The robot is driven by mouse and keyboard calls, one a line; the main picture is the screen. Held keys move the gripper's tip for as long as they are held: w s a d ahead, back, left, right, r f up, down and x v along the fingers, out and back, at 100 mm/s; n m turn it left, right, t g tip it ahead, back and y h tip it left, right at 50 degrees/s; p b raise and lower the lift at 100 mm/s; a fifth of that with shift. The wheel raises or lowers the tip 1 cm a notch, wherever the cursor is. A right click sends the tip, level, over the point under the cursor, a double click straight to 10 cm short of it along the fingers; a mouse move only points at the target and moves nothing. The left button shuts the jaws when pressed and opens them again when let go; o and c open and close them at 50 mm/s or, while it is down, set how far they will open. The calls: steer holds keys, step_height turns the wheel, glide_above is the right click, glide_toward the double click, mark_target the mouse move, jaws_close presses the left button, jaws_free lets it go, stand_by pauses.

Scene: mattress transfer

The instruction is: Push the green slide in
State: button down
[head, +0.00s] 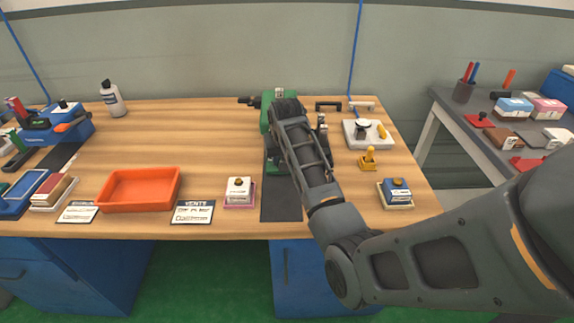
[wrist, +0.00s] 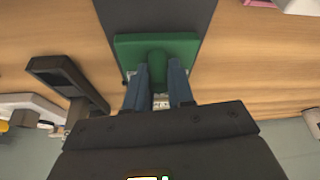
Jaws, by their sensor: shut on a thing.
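The green slide shows in the wrist view as a flat green plate (wrist: 185,46) with a rounded knob on it. My gripper (wrist: 158,72) is shut on this knob, with one blue finger on each side. In the head view, a green part (head: 272,167) shows low beside my arm, above the dark mat. The green machine body (head: 265,112) stands at the back of the table, and my arm covers much of it. My fingertips are hidden in the head view. How far the slide sits inside the machine cannot be told.
The dark mat (head: 281,205) runs to the table's front edge. A white-topped block (head: 239,190) stands left of it, and an orange tray (head: 140,188) farther left. A blue-topped block (head: 397,190), a yellow piece (head: 368,159) and a white tray (head: 356,140) are to the right.

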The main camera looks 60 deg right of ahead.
steer(key=shift+d, duration=0.15)
steer(key=c, duration=1)
jaws_free()
steer(key=shift+w, duration=0.1)
steer(key=shift+r, duration=0.1)
steer(key=v, duration=0.7)
steer(key=shift+r, duration=0.25)
